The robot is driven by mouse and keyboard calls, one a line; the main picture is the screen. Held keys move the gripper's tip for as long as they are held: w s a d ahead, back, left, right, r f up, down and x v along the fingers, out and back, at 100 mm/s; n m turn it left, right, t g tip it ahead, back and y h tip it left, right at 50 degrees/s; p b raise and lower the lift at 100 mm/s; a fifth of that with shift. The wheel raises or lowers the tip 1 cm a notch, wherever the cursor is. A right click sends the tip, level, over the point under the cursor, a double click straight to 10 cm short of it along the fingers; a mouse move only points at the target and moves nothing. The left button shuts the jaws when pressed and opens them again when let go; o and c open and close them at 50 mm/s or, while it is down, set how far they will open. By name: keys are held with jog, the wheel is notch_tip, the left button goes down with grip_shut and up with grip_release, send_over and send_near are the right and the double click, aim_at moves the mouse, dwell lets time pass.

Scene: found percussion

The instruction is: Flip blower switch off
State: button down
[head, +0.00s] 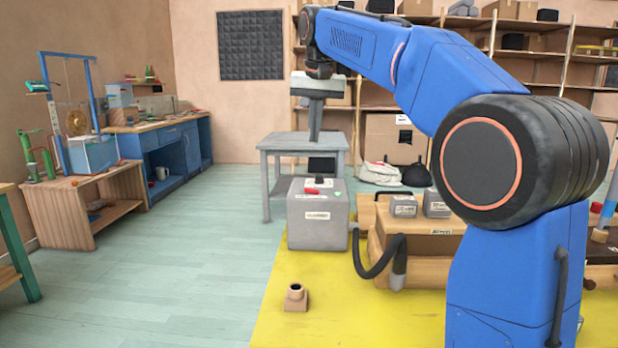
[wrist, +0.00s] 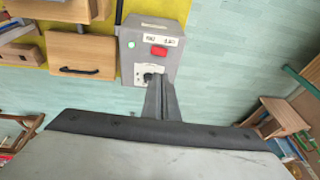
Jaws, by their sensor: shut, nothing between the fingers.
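The grey blower box (head: 318,230) stands on the floor at the edge of the yellow area, with a label on its front. The wrist view shows its top panel (wrist: 169,63). The panel has a red switch (wrist: 159,51), a green round button (wrist: 131,44) and a black knob (wrist: 148,77). I cannot tell the switch's position. My gripper (head: 315,138) is shut and empty, pointing down above the box in the head view. In the wrist view the gripper (wrist: 159,77) overlaps the panel's near edge, beside the knob. I see no clear contact.
A black hose (head: 383,262) runs from the box toward wooden crates (head: 432,247) on the right. A grey table (head: 303,140) stands behind the box. The green floor to the left is clear.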

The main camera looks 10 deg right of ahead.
jog(key=shift+f, duration=0.1)
send_over(309, 190)
notch_tip(309, 190, down, 12)
jog(key=shift+s+d+r, duration=0.1)
jog(key=shift+d, duration=0.05)
jog(key=shift+f, duration=0.8)
jog(key=shift+a, duration=0.2)
